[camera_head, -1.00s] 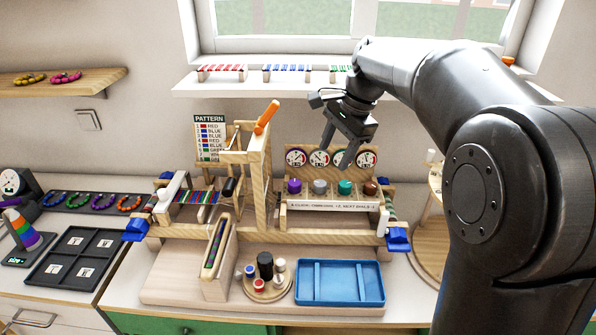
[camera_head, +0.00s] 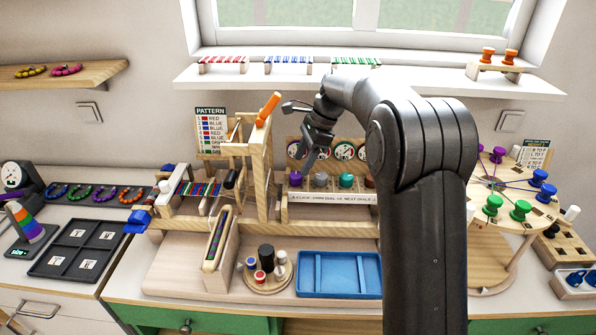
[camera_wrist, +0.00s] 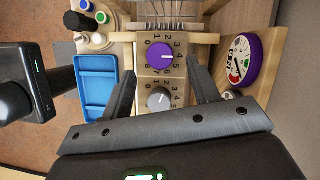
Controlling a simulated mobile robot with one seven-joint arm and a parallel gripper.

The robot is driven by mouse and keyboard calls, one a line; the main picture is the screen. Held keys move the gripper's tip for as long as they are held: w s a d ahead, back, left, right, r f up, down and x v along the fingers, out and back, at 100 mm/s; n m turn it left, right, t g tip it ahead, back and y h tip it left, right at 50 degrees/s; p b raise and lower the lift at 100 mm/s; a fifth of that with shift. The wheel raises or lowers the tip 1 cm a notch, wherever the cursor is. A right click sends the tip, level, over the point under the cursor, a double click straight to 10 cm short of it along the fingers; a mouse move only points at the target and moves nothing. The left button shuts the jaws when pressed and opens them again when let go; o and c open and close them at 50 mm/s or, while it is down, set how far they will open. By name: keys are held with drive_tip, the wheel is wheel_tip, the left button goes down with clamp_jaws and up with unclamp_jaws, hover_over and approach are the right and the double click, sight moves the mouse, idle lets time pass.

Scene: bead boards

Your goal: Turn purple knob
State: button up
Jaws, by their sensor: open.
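The purple knob (camera_head: 295,179) is the leftmost of several coloured knobs in a row on the wooden dial board. In the wrist view, the purple knob (camera_wrist: 159,56) has a white pointer line and sits on a numbered plate. My gripper (camera_head: 315,158) is open above the left part of the knob row. In the wrist view, the fingers of my gripper (camera_wrist: 160,72) flank the space around the purple and grey knobs. I see no contact with the purple knob. The grey knob (camera_wrist: 158,99) lies nearer my palm. A purple-rimmed gauge (camera_wrist: 239,62) stands beside the knobs.
A wooden loom frame with an orange-handled lever (camera_head: 268,108) stands close on the left. A blue tray (camera_head: 339,287) and a round holder with several small bottles (camera_head: 266,284) lie in front. My arm hides the board's right end.

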sight(296, 175)
drive_tip(key=shift+x, duration=2.2)
drive_tip(key=c, duration=1)
drive_tip(key=shift+o, duration=0.2)
drive_tip(key=shift+n, duration=0.3)
drive_tip(key=shift+w+n+g, duration=0.1)
drive_tip(key=shift+n+g, duration=0.4)
drive_tip(key=shift+n, duration=0.7)
drive_tip(key=shift+a+n+g+h, duration=0.1)
drive_tip(key=shift+n+g+h, duration=0.5)
drive_tip(key=shift+n, duration=1.3)
